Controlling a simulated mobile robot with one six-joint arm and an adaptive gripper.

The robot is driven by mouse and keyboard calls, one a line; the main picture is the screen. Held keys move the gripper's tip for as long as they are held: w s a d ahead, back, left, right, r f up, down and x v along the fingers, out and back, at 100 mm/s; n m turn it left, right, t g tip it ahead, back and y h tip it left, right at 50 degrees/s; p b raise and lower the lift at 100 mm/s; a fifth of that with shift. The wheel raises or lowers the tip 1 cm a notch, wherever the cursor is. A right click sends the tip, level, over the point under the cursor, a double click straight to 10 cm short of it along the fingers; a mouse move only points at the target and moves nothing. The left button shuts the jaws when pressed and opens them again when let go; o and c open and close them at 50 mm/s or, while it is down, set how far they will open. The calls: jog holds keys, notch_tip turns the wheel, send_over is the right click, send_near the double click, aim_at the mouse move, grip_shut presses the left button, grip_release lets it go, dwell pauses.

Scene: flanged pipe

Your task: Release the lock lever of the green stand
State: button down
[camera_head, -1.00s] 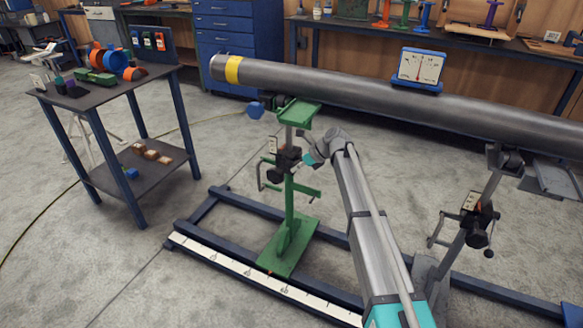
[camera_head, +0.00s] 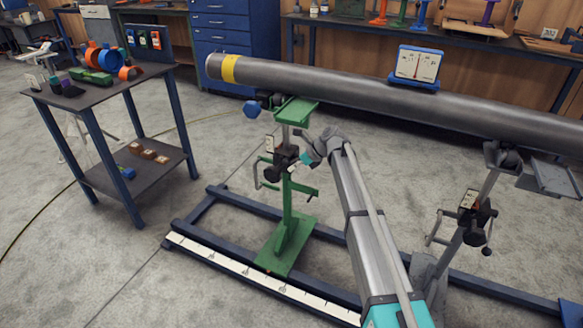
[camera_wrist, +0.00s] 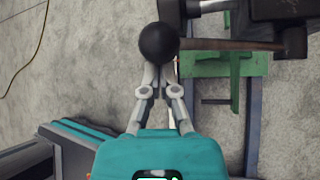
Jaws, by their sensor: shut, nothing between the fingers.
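The green stand (camera_head: 289,220) stands on the blue floor rails under the left part of the pipe (camera_head: 330,82). Its black clamp block (camera_head: 284,162) sits midway up the post, with a crank at its left. In the wrist view the lock lever (camera_wrist: 225,45) is a brownish bar ending in a round black knob (camera_wrist: 159,43). My gripper (camera_wrist: 157,70) is shut and empty, its fingertips right at the knob; the knob hides the tips, so I cannot tell whether they touch. In the head view my gripper (camera_head: 302,160) is just right of the clamp block.
A grey stand (camera_head: 470,220) with a similar clamp holds the pipe's right part. A level gauge (camera_head: 416,65) sits on the pipe. A small dark table (camera_head: 60,97) with parts stands at the left. Floor between table and rails is clear.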

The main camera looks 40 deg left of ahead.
jog(key=w+d+r+p, duration=0.3)
jog(key=d+r+p, duration=0.1)
jog(key=d, duration=0.4)
dwell(0.9)
jog(key=shift+d, duration=0.15)
dwell(0.4)
